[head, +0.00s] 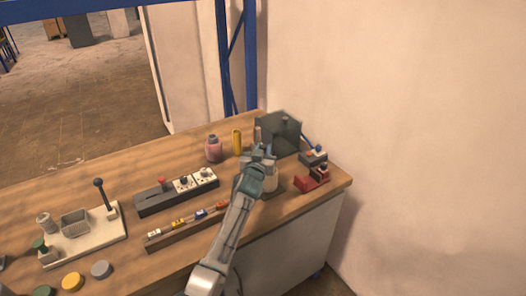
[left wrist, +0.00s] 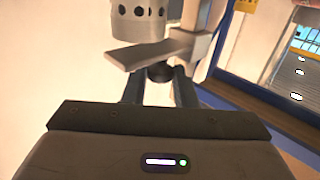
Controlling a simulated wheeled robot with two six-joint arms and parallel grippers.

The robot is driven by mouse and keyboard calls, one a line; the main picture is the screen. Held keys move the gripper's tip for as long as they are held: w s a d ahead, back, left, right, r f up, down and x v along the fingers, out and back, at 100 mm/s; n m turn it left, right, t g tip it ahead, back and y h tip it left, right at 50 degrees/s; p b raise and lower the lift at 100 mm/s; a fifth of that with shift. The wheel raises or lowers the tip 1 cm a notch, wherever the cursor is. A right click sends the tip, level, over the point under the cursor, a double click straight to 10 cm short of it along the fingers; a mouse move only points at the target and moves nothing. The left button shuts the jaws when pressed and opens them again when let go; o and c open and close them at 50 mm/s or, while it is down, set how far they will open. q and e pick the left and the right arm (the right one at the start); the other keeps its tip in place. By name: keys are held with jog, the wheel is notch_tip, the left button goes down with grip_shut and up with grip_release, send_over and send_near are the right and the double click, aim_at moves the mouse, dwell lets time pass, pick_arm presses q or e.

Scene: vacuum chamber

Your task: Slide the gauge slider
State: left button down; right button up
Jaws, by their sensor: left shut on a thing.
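In the left wrist view, a grey upright post (left wrist: 203,35) carries a flat grey bar (left wrist: 158,50) that sticks out to the left; this looks like the gauge and its slider. A dark round knob (left wrist: 160,73) shows under the bar. My left gripper (left wrist: 159,85) has its two fingers on either side of this knob and is shut on it. In the head view my left gripper (head: 262,155) is at the far right part of the bench and hides most of the gauge. My right gripper is in neither view.
A metal cylinder with holes (left wrist: 140,18) hangs above the bar. Around the gripper stand a dark box (head: 284,132), a red device (head: 312,182), a pink bottle (head: 213,149) and a yellow cylinder (head: 237,141). A rack of small coloured pieces (head: 168,235) lies left of my arm.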

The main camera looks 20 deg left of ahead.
pick_arm(q)
notch_tip(320, 180, up, 4)
jog(key=shift+r+p, duration=0.25)
jog(key=shift+p, duration=0.5)
jog(key=shift+w+f, duration=0.1)
jog(key=c, duration=1.3)
grip_release()
jog(key=shift+o, duration=0.5)
jog(key=shift+f, duration=0.1)
jog(key=shift+s+f, duration=0.1)
jog(key=shift+s, duration=0.25)
jog(key=s+d+b, duration=0.1)
jog(key=s+b, duration=0.2)
jog(key=s, duration=0.7)
jog(key=shift+d, duration=0.15)
